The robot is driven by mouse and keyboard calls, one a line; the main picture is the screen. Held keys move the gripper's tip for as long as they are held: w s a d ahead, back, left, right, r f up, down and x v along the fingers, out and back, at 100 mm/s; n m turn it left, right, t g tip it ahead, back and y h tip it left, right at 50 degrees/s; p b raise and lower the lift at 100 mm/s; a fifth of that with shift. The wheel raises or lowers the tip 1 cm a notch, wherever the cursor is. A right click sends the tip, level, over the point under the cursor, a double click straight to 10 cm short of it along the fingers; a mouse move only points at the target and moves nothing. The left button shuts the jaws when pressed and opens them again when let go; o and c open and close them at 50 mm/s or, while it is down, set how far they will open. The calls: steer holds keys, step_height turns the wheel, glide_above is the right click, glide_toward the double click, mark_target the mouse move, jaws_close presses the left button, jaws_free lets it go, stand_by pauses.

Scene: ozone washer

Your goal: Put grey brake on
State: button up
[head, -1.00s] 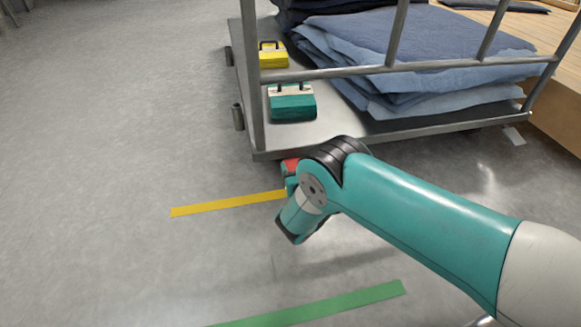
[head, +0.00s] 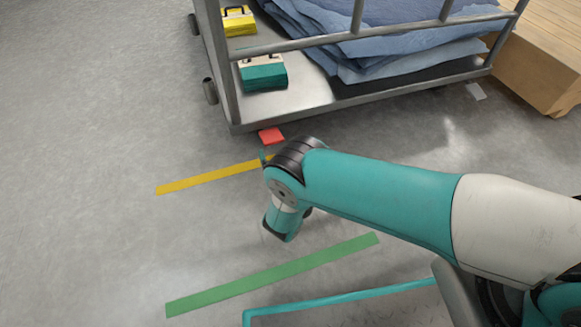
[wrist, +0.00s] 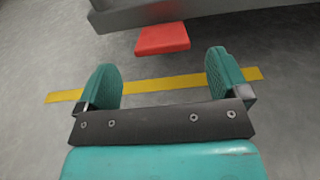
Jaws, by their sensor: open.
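A red pedal (head: 271,136) sticks out low at the near edge of the grey metal cart (head: 237,110). In the wrist view the red pedal (wrist: 162,38) is flat and lies just beyond my fingertips, a little below the cart's grey edge (wrist: 125,16). My gripper (wrist: 164,72) is open and empty, its two teal fingers on either side of the pedal's line and apart from it. In the head view my wrist hides most of the gripper. No grey brake part stands out; the pedal I see is red.
The cart carries folded blue cloth (head: 400,45), a teal box (head: 263,76) and a yellow box (head: 239,24). A yellow strip (head: 205,178) and a green strip (head: 270,276) mark the floor. A wooden piece (head: 545,65) stands at right. Floor at left is clear.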

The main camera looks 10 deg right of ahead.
steer(key=p+v, duration=1)
steer(key=p, duration=0.3)
steer(key=shift+s, duration=0.2)
steer(key=shift+d, duration=0.1)
